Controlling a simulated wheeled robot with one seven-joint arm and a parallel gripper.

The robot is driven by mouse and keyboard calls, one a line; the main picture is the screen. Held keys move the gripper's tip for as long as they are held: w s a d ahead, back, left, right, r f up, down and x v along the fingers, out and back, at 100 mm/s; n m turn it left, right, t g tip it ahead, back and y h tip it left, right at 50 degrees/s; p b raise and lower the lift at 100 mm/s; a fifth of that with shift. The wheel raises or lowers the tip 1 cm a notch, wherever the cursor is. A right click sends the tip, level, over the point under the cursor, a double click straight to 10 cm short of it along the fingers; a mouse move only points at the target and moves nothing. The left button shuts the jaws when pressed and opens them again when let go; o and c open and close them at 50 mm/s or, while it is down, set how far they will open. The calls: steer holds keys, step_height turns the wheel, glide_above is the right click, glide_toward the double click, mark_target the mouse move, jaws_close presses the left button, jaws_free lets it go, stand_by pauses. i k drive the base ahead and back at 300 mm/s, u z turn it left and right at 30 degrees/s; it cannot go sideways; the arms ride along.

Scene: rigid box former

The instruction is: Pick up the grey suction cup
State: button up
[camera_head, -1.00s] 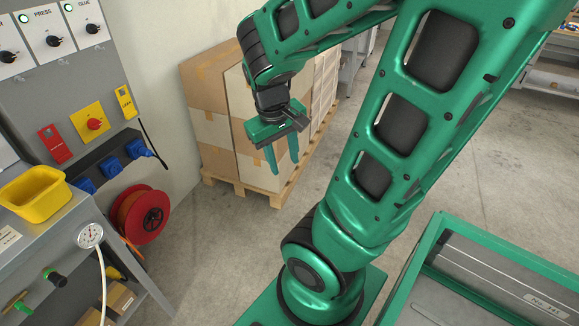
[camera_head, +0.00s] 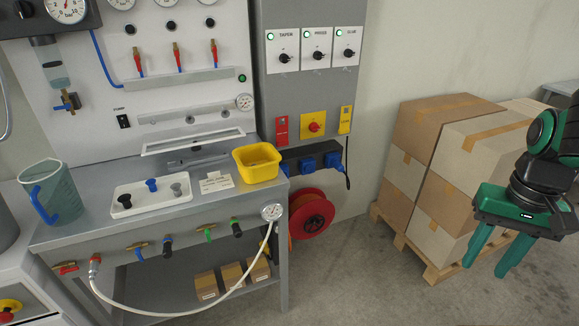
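The grey suction cup (camera_head: 177,190) stands on a white tray (camera_head: 150,203) on the grey workbench. It is the rightmost of three cups there, beside a blue cup (camera_head: 151,185) and a black cup (camera_head: 125,200). My gripper (camera_head: 484,268) is at the right edge of the view, in front of the stacked cartons and far to the right of the bench. Its two green fingers point down and are apart, with nothing between them.
A yellow bin (camera_head: 257,163) stands at the bench's right end, and a blue-grey jug (camera_head: 55,195) at its left. A gauge (camera_head: 272,212) and a white hose (camera_head: 165,318) are at the bench front. Cartons (camera_head: 438,140) stand on a pallet. The floor between is clear.

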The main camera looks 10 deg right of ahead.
mark_target(176, 187)
steer(key=k, duration=0.6)
steer(key=u, duration=0.2)
steer(key=i, duration=0.95)
steer(key=u, duration=0.8)
steer(key=i, duration=1)
steer(key=u, duration=0.05)
